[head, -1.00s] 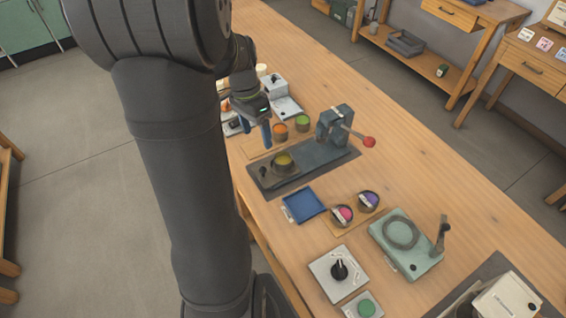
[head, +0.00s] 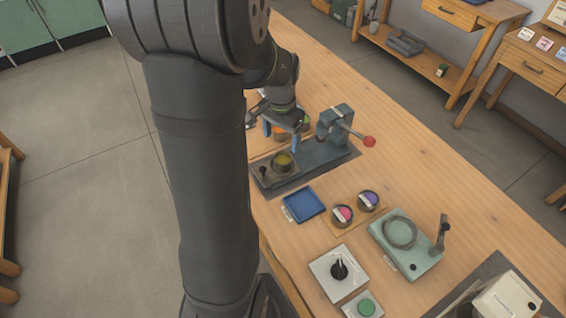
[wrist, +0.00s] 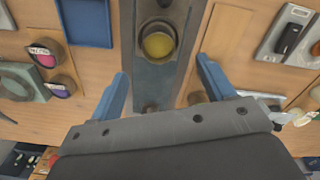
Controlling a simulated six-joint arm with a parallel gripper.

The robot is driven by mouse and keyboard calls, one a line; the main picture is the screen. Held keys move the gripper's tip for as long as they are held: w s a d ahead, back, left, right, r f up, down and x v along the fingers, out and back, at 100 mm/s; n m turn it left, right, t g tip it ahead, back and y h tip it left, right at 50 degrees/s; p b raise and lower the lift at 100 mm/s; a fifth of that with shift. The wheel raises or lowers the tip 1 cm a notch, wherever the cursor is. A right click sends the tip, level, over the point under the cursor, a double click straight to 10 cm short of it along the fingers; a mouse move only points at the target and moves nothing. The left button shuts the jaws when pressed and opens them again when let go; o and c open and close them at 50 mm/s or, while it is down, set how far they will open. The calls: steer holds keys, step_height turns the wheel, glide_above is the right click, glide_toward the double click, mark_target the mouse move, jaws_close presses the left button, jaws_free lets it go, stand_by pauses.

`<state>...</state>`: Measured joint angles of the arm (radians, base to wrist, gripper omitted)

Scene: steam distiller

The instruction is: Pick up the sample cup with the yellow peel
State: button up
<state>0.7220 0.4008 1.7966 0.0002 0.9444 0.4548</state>
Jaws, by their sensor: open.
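The sample cup with the yellow peel (head: 283,162) stands on the dark base of the press (head: 318,155). In the wrist view the cup (wrist: 158,43) shows its yellow contents from above, a little beyond my fingertips and between their lines. My gripper (head: 283,129) is open and empty, with blue fingers, above the press base and close to the cup. In the wrist view my gripper (wrist: 162,72) has its two fingers wide apart, one on each side of the base. The cup is not between the fingertips.
The press lever with a red knob (head: 369,142) sticks out to the right. A blue tray (head: 304,205), a pink cup (head: 342,215) and a purple cup (head: 368,201) stand nearby. An orange cup (head: 278,133) and a green one are partly hidden behind my gripper. A green device (head: 405,245) stands to the right.

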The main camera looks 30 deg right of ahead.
mark_target(283, 162)
steer(key=f, duration=0.8)
steer(key=shift+s+d+f, duration=0.1)
steer(key=shift+d+f, duration=0.1)
steer(key=shift+f, duration=0.15)
steer(key=c, duration=1.2)
steer(key=shift+r, duration=0.15)
